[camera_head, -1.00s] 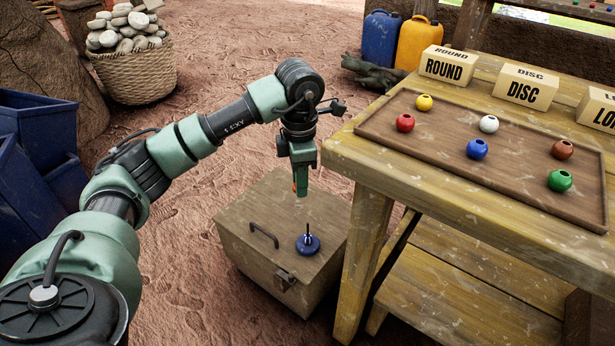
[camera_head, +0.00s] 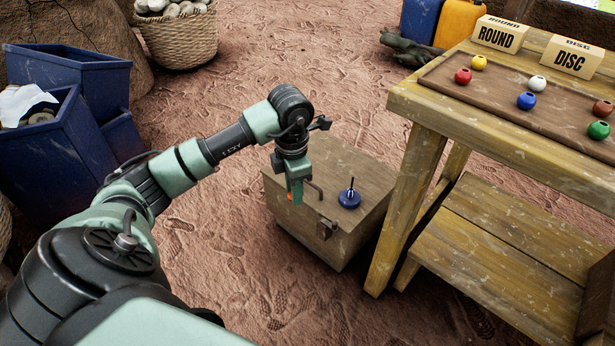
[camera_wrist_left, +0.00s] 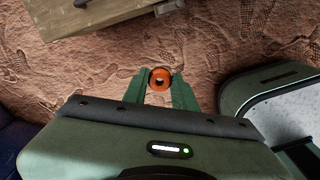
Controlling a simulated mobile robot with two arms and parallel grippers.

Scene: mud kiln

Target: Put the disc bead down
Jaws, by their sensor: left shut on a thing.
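My left gripper (camera_head: 296,194) is shut on an orange bead (camera_wrist_left: 160,79) with a dark hole, seen between the fingertips in the left wrist view. In the head view only a small orange bit of the bead (camera_head: 290,196) shows beside the fingers. The gripper appears by the left side of a wooden chest (camera_head: 372,215); in the wrist view bare ground lies behind the bead and the chest (camera_wrist_left: 90,18) is at the top edge. A blue round stand with an upright pin (camera_head: 349,199) sits on the chest lid. My right gripper is out of view.
A wooden table (camera_head: 440,112) at right holds a brown tray (camera_head: 560,128) with several coloured round beads and ROUND (camera_head: 498,35) and DISC (camera_head: 571,57) signs. Blue bins (camera_head: 70,145) stand at left. The reddish ground between is open.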

